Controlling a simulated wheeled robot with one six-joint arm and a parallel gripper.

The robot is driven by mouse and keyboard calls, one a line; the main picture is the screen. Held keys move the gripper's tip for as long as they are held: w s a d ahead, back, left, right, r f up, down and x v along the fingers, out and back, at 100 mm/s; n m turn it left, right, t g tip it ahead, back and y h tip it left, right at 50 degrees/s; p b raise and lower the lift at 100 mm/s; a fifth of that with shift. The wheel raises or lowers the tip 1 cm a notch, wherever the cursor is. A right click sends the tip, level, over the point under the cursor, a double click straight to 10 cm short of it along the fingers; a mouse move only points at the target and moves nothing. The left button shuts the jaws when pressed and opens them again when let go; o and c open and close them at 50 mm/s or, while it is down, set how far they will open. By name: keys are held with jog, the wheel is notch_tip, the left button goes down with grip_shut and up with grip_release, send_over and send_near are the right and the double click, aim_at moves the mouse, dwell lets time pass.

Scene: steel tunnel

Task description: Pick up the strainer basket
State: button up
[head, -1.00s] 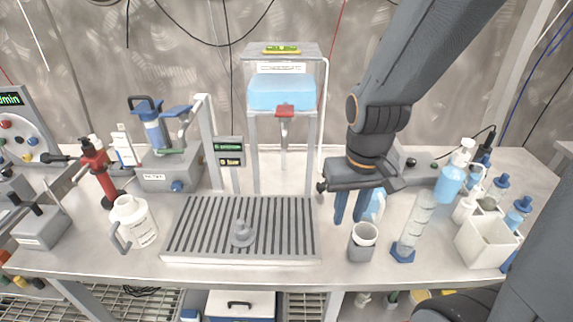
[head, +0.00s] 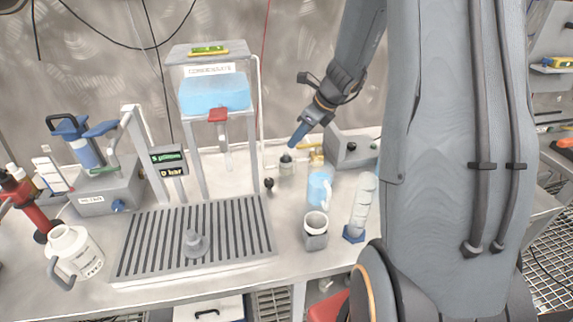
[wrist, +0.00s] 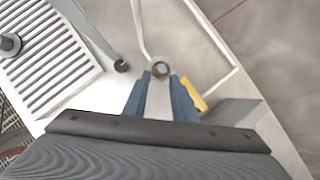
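A small pale cylinder with a dark round top (head: 287,165) stands on the bench behind the drip grate. It looks like the strainer basket, but I cannot tell for certain. In the wrist view its round top (wrist: 161,70) lies just beyond the fingertips, centred between them. My gripper (head: 294,143) has blue fingers pointing down, above and close to the cylinder.
A yellow fitting (head: 317,154) and a grey box (head: 352,148) stand right of the cylinder. A black knob (head: 268,184) is at its left front. The tank frame (head: 253,130) rises at left.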

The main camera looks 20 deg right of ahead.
aim_at(286, 153)
jog(key=shift+d+p+x, duration=0.1)
jog(key=shift+p+x, duration=0.25)
jog(key=shift+x, duration=1.55)
jog(key=shift+d+p+x, duration=0.15)
jog(key=shift+p+x, duration=0.2)
jog(key=shift+x, duration=1.55)
grip_shut()
